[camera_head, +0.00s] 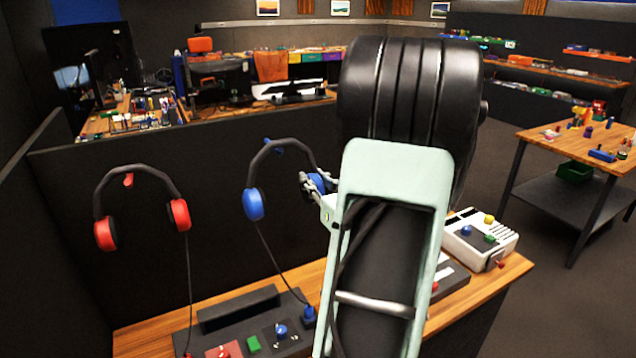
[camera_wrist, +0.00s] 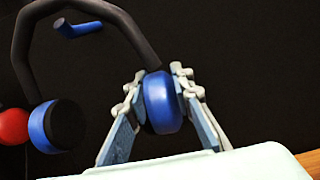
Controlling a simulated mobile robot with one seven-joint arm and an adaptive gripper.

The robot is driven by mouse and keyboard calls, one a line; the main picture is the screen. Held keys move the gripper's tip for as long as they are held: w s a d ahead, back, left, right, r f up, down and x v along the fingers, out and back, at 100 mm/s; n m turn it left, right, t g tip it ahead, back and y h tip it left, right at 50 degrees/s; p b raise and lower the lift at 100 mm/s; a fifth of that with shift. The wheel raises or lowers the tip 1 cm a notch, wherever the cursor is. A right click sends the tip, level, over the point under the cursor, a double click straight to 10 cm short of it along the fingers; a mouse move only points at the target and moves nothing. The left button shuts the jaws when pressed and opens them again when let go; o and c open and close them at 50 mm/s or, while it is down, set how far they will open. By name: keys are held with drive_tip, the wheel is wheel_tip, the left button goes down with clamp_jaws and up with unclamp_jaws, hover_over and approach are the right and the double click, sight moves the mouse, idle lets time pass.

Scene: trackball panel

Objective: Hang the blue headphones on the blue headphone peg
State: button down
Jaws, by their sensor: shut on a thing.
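The blue headphones (camera_head: 253,203) have a dark headband and blue ear cups, and their arch is upright at the dark panel. My gripper (camera_head: 318,187) is shut on the right ear cup, with a finger on each side of it in the wrist view (camera_wrist: 158,76). The left ear cup (camera_wrist: 52,126) hangs free. The blue headphone peg (camera_wrist: 78,28) shows inside the arch, just under the top of the headband; in the head view it is small and partly hidden. I cannot tell whether the headband touches the peg. My arm hides part of the panel on the right.
Red headphones (camera_head: 180,214) hang on a red peg (camera_head: 128,180) to the left. A dark control panel (camera_head: 240,312) with several buttons lies on the wooden desk below. A white box (camera_head: 480,240) with coloured knobs stands on the right. A cable drops from the blue headphones.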

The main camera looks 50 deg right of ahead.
drive_tip(key=shift+f+b+x, duration=0.2)
drive_tip(key=shift+b+x, duration=0.05)
drive_tip(key=shift+x, duration=0.55)
drive_tip(key=shift+f+b+x, duration=0.2)
drive_tip(key=shift+b+x, duration=0.05)
drive_tip(key=shift+x, duration=0.55)
drive_tip(key=shift+f+b+x, duration=0.15)
drive_tip(key=shift+b+x, duration=0.1)
drive_tip(key=shift+x, duration=0.55)
drive_tip(key=c, duration=1.6)
unclamp_jaws()
